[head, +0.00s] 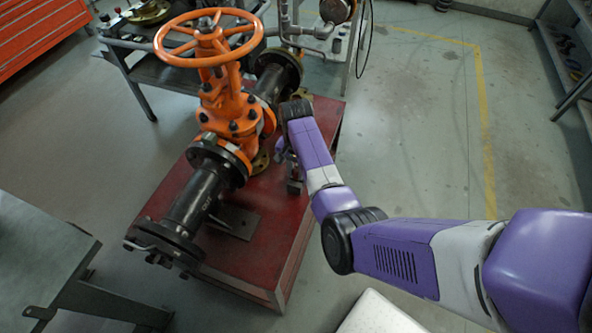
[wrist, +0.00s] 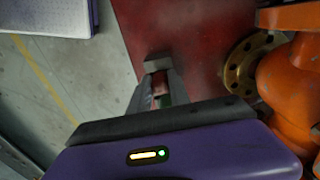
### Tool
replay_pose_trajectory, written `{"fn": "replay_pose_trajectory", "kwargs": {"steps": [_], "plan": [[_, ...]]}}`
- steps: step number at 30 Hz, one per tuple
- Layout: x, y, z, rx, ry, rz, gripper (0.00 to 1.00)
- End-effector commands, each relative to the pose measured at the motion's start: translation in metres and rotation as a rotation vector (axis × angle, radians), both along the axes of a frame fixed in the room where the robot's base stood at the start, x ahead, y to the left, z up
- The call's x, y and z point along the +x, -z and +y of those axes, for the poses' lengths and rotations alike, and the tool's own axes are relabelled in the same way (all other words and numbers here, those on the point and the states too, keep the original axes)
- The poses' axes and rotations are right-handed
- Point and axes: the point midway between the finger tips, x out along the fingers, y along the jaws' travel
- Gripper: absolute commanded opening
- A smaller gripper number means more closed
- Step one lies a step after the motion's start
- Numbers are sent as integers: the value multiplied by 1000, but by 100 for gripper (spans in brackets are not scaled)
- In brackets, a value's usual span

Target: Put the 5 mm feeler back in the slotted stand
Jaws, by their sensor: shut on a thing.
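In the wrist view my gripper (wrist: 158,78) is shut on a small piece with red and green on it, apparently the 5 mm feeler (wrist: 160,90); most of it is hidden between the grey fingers. In the head view my gripper (head: 293,180) points down low over the right side of the red base, beside the orange valve (head: 230,110). The feeler is too small and too covered there to make out. I cannot make out the slotted stand clearly in either view.
The red base (head: 255,255) carries the valve and its black flanged pipe (head: 200,195). The handwheel (head: 210,38) rises above it. A brass flange (wrist: 245,65) is right of the gripper in the wrist view. A grey table (head: 35,250) stands at left. Open floor (head: 430,130) lies right.

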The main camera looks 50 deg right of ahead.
Motion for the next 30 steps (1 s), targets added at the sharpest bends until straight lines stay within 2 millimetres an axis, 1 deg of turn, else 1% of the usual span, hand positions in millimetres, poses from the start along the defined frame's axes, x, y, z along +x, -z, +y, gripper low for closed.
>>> {"fn": "replay_pose_trajectory", "kwargs": {"steps": [13,14,15,17,26,30], "plan": [[0,11,0,0,0,0,0],[0,10,0,0,0,0,29],[0,10,0,0,0,0,37],[0,10,0,0,0,0,48],[0,9,0,0,0,0,48],[1,-1,0,-2,0,-2,48]]}}
